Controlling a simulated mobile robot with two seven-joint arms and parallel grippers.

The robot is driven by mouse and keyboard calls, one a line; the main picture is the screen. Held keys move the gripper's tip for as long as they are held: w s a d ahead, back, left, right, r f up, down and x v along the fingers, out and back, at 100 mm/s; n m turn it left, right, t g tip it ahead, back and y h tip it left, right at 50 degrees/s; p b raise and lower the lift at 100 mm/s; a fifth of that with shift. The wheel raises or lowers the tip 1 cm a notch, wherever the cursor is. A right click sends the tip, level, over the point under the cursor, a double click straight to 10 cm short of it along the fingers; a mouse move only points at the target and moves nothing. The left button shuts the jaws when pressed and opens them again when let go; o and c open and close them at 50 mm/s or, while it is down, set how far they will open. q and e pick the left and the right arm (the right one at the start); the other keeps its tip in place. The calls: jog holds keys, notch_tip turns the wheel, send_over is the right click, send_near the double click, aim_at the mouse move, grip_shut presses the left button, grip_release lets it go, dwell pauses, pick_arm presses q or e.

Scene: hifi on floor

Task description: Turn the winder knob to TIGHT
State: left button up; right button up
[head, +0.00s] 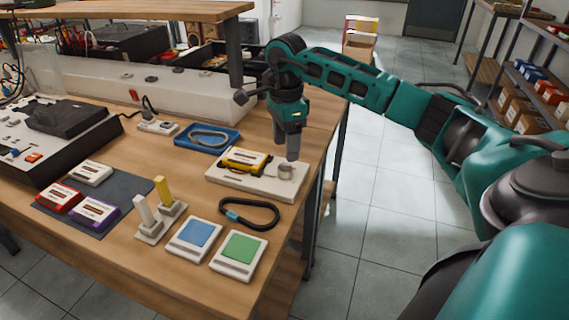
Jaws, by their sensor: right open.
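The winder is a white flat base (240,183) near the table's right edge, with a yellow and black cassette (246,160) on its left part. The winder knob (286,171), small, round and pale grey, sits on the base's right part. My right gripper (292,157) points down directly over the knob, its fingertips at or just above the knob's top. The gap between its fingers is hard to see, and I cannot tell whether they touch the knob. No TIGHT mark is readable. My left gripper is not in view.
A black cord loop (249,214) lies just in front of the winder. Blue (194,239) and green (238,254) square pads, a blue tray (207,137) and cassettes on a dark mat (128,188) are on the table. Floor is clear to the right.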

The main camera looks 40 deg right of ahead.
aim_at(285, 167)
notch_tip(285, 167, down, 6)
jog(key=shift+f, duration=0.2)
jog(key=c, duration=1)
